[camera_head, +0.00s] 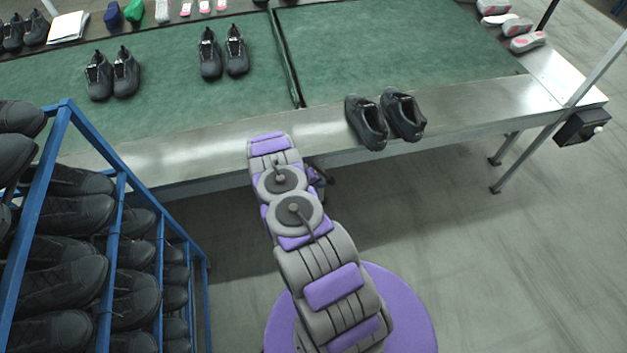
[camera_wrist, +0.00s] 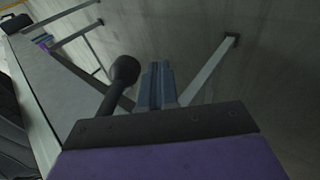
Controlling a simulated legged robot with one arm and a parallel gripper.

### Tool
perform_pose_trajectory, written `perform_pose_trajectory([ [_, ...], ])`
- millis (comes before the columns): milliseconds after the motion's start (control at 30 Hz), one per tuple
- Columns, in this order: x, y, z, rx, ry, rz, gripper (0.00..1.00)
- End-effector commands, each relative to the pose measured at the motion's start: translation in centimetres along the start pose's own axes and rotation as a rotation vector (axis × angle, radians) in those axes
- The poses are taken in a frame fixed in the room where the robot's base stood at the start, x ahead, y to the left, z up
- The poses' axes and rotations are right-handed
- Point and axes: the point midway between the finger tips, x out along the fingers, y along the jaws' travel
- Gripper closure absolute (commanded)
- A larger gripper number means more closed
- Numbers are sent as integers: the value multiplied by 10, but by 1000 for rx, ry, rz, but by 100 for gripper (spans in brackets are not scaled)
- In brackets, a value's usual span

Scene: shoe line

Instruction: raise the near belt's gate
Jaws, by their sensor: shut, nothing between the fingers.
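My gripper (camera_wrist: 156,82) is shut and empty in the wrist view, its grey-blue fingertips together in front of the dark wrist plate. A black rod with a thick rounded end (camera_wrist: 124,71), which looks like a lever, stands just left of the fingers. I cannot tell whether they touch. In the head view my arm reaches to the near metal edge of the line, and my gripper is mostly hidden under the arm there. A dark narrow bar (camera_head: 287,65) crosses between two green belt surfaces (camera_head: 375,45); I cannot tell whether it is the gate.
A pair of black shoes (camera_head: 385,118) sits on the metal edge (camera_head: 480,102) right of my arm. A blue rack (camera_head: 112,235) full of dark shoes stands at left. A black box (camera_head: 581,127) hangs at the right end. The floor at right is clear.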

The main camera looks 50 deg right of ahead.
Motion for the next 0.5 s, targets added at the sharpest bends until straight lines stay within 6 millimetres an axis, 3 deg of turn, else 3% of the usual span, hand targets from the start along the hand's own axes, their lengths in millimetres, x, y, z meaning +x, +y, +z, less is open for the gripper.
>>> perform_pose_trajectory([
  [100, -4, 2, 3, -18, 8, 98, 100],
  [300, 7, 12, 4, -45, 6, 318, 100],
  [500, 19, 26, 2, -58, -2, 400, 100],
])
